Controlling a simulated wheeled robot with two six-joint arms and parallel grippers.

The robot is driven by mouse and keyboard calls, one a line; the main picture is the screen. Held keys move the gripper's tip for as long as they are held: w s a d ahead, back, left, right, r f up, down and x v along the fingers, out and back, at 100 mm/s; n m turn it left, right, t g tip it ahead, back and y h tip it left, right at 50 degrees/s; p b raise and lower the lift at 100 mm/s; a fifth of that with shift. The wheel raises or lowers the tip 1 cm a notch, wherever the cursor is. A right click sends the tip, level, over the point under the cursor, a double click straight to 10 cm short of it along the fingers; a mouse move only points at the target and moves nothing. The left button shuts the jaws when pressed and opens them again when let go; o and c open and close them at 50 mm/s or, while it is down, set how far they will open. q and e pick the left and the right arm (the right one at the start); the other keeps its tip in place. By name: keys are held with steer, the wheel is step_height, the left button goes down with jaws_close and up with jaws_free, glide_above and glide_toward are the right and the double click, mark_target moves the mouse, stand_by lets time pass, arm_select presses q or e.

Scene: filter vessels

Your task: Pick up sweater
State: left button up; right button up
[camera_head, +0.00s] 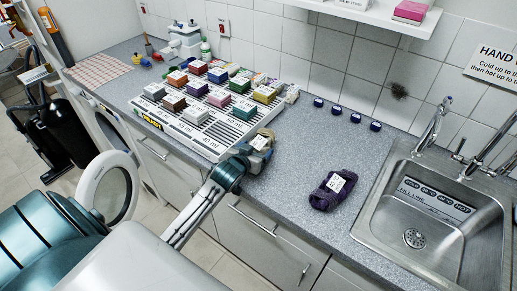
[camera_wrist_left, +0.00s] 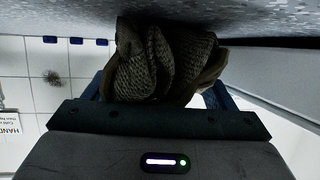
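A folded, knitted, olive-brown bundle (camera_wrist_left: 165,60), which looks like a sweater, rests against the counter in the left wrist view, which is upside down. In the head view a pale yellow-grey bundle (camera_head: 262,140) lies at the counter's front edge and seems to be the same thing. My left gripper (camera_head: 252,151) is right at it. Its blue fingers stand wide apart at the bundle's two sides; a firm grip is not visible. A purple folded knit bundle with a white label (camera_head: 333,189) lies apart on the counter to the right. My right gripper is not in view.
A white tray (camera_head: 206,146) with several coloured, labelled blocks stands left of the gripper. A steel sink (camera_head: 385,215) is at the right. Several blue caps (camera_head: 337,109) line the wall. The counter between tray and sink is mostly clear. An open washer door (camera_head: 85,190) is below.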

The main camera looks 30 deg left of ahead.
arm_select(q)
steer(key=c, duration=0.7)
steer(key=shift+o, duration=0.2)
steer(key=shift+r, duration=0.1)
